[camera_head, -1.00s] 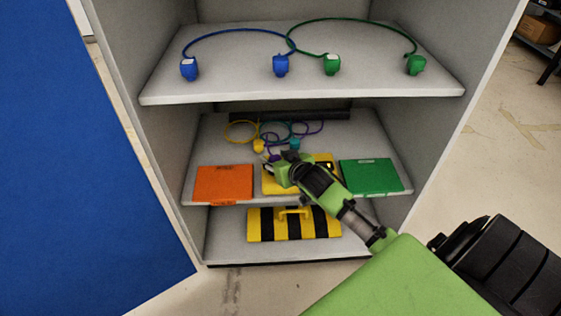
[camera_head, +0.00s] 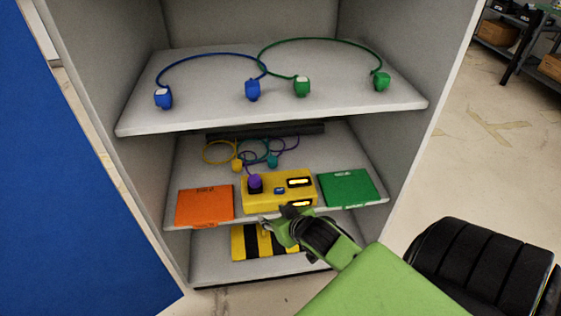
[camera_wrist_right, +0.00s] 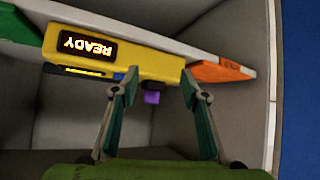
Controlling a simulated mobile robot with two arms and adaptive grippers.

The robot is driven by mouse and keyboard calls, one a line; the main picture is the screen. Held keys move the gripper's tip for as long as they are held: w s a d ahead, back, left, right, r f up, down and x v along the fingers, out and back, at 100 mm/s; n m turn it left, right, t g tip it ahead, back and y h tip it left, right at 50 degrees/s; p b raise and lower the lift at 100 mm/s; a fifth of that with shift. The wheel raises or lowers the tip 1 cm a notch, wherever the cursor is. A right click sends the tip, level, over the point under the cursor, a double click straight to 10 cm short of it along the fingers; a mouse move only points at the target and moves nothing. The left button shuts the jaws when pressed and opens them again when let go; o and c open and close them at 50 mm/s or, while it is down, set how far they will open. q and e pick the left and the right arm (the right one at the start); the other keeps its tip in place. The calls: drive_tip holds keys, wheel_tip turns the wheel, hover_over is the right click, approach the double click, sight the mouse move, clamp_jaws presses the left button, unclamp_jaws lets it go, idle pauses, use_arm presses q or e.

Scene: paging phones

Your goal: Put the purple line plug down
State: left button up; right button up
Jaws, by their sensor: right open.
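The purple plug (camera_head: 255,182) rests on the left end of the yellow box (camera_head: 280,204) on the middle shelf. A purple cable runs back from it toward the coiled cables. My right gripper (camera_head: 282,220) is in front of and below the box, clear of the plug. In the right wrist view, the gripper (camera_wrist_right: 160,82) has its fingers spread with nothing held. There the purple plug (camera_wrist_right: 152,97) shows beyond the fingers at the yellow box (camera_wrist_right: 120,52), whose display reads READY. My left gripper is not in view.
An orange case (camera_head: 205,205) and a green case (camera_head: 347,188) flank the box. Yellow (camera_head: 237,165) and teal (camera_head: 272,161) plugs lie behind it. Blue and green cables lie on the upper shelf (camera_head: 200,120). A black-and-yellow case (camera_head: 250,243) sits below.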

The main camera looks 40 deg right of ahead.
drive_tip(key=s+a+f+n+g, duration=0.1)
drive_tip(key=s+a+f+g, duration=0.1)
drive_tip(key=s+a+f, duration=0.2)
drive_tip(key=s+a+f+n+g+y, duration=0.1)
drive_tip(key=s+a+f+g, duration=0.2)
drive_tip(key=s+f, duration=0.7)
drive_tip(key=s+a+f+n+g+y, duration=0.1)
drive_tip(key=s+a+f+g, duration=0.1)
drive_tip(key=s+a+f, duration=0.5)
wheel_tip(320, 180, down, 4)
drive_tip(key=shift+a+r+n+g, duration=0.1)
drive_tip(key=shift+a+n+g, duration=0.1)
drive_tip(key=shift+n+g, duration=0.1)
drive_tip(key=shift+w, duration=0.1)
